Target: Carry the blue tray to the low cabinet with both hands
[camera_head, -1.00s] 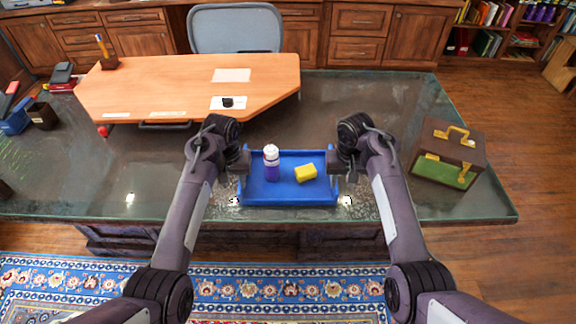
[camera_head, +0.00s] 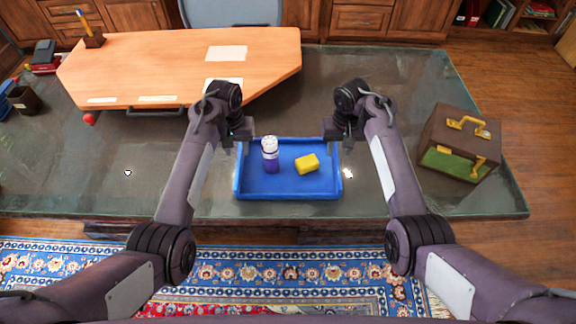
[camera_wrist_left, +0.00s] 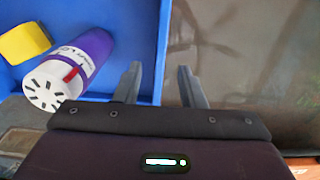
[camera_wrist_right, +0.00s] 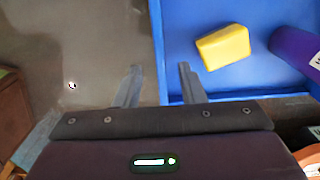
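The blue tray (camera_head: 290,193) rests on the glass-topped desk near its front edge. It holds a purple bottle with a white cap (camera_head: 270,155) and a yellow block (camera_head: 307,164). My left gripper (camera_head: 243,135) is at the tray's far left corner; in its wrist view its open fingers (camera_wrist_left: 160,70) lie either side of the line of the tray wall (camera_wrist_left: 163,45). My right gripper (camera_head: 332,134) is at the far right corner, its fingers (camera_wrist_right: 160,68) likewise open around the line of the wall. Neither visibly grips it. Wooden low cabinets (camera_head: 358,20) stand at the back.
A brown case with yellow handles (camera_head: 460,142) stands at the desk's right. An orange-brown wooden board (camera_head: 170,65) covers the back left. A pen holder (camera_head: 93,38) and dark cup (camera_head: 24,98) are at left. The glass left of the tray is largely clear.

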